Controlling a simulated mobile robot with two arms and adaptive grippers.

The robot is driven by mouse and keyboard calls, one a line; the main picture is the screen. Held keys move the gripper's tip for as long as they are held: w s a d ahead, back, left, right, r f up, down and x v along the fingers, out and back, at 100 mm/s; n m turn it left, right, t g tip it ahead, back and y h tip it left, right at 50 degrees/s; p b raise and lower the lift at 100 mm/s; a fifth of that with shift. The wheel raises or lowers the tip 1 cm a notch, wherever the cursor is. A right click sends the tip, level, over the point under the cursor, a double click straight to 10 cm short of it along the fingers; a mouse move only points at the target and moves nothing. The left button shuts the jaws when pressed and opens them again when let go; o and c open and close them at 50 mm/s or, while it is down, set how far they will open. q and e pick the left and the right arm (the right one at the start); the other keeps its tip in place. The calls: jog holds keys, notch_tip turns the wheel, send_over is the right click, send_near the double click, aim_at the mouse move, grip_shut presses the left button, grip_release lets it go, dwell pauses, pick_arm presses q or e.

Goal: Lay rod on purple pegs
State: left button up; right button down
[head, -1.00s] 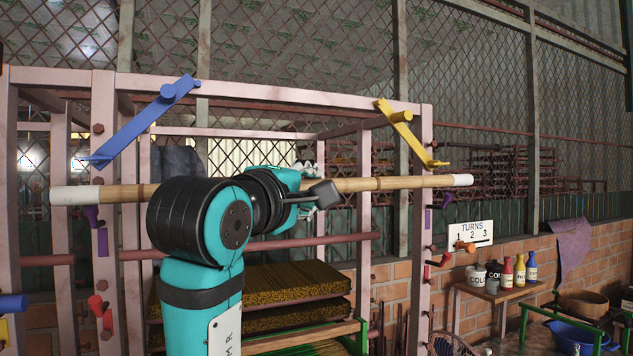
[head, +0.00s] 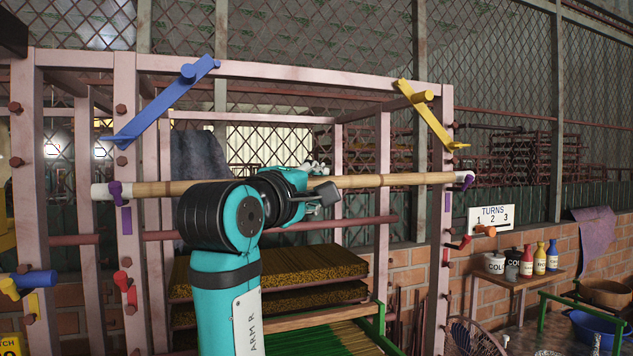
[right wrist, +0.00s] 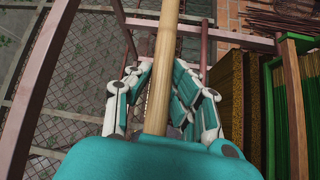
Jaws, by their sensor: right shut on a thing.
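The rod (head: 390,181) is a long pale bamboo pole with white ends, lying nearly level across the front of the pink frame. My right gripper (head: 305,187) is shut on it near its middle. In the right wrist view the fingers (right wrist: 162,105) lie on both sides of the rod (right wrist: 163,65). The left purple peg (head: 115,189) and the right purple peg (head: 467,181) show in front of the rod near its ends. The rod is at peg height; I cannot tell whether it bears on them. My left gripper is not in view.
A blue arm (head: 165,101) and a yellow arm (head: 432,115) slant above the rod on the pink frame (head: 127,240). Red pegs (head: 124,282) sit lower. Trays of incense (head: 280,271) stand inside the frame. A table with bottles (head: 540,258) is at right.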

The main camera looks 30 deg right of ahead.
jog(key=c, duration=0.8)
grip_release()
jog(key=shift+s, duration=0.1)
jog(key=shift+s+a+b, duration=0.4)
jog(key=shift+s, duration=1.2)
jog(key=shift+s+a+b, duration=0.4)
jog(key=shift+s, duration=1.2)
jog(key=shift+s+a+b, duration=0.4)
jog(key=shift+s, duration=1.2)
